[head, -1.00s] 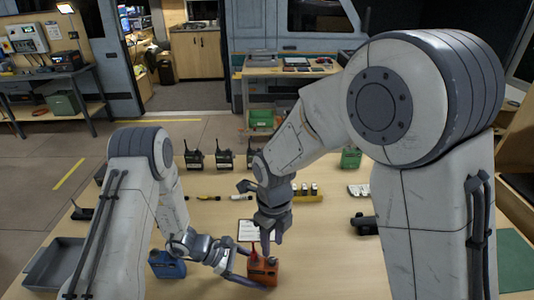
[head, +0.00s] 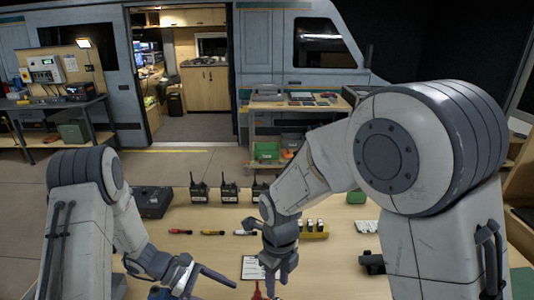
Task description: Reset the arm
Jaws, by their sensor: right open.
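My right gripper (head: 279,279) points down over the table, with its fingers apart. The tip of a red upright part (head: 257,291) shows just left of its fingers at the bottom edge; the orange body below it is out of view. My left gripper (head: 208,284) is low at the bottom left of centre, its two fingers spread and nothing seen between them. A small bit of a blue thing (head: 159,293) shows left of it, mostly cut off by the frame.
Several black radios (head: 199,192) stand in a row along the table's far side, with a dark box (head: 152,201) at left. Coloured markers (head: 212,233), a yellow rack (head: 314,229) and a white sheet (head: 252,268) lie nearer. A black device (head: 372,263) is at right.

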